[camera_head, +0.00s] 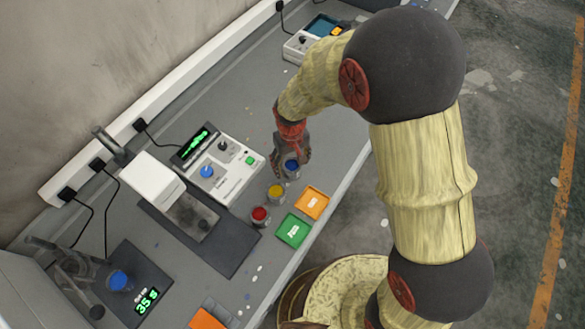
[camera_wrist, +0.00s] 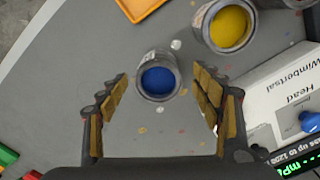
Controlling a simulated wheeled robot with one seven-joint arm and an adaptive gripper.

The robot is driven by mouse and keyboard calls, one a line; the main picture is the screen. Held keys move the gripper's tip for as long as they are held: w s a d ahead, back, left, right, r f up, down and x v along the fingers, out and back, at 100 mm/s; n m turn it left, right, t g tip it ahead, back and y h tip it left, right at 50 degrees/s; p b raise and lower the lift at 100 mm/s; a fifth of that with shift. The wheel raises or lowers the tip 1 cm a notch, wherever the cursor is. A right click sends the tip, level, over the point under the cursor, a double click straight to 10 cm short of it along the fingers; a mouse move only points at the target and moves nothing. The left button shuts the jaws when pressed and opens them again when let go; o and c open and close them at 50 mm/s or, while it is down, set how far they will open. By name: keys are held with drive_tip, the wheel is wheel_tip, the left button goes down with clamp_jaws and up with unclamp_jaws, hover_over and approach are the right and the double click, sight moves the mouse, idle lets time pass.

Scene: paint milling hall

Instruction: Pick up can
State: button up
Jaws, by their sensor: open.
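A small grey can with blue paint (camera_head: 292,167) stands on the grey bench below my gripper (camera_head: 291,160). In the wrist view the blue can (camera_wrist: 158,80) is upright, centred between the tips of my open fingers (camera_wrist: 160,76). Nothing is gripped, and I cannot tell how far down its sides the fingertips reach. A can of yellow paint (camera_head: 276,192) stands close by; it shows at the top right of the wrist view (camera_wrist: 228,25). A can of red paint (camera_head: 260,215) stands farther along the row. Another blue-topped can (camera_head: 118,281) is at the far left.
An orange tray (camera_head: 313,203) and a green tray (camera_head: 293,230) lie near the bench's front edge. A white instrument (camera_head: 222,168) with knobs stands beside the cans; its corner shows in the wrist view (camera_wrist: 285,95). A white machine (camera_head: 152,178) stands further left. Bench behind my gripper is clear.

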sight(292, 168)
wheel_tip(292, 168, down, 3)
drive_tip(key=shift+w+f, duration=0.15)
drive_tip(key=c, duration=0.3)
drive_tip(key=c, duration=1.1)
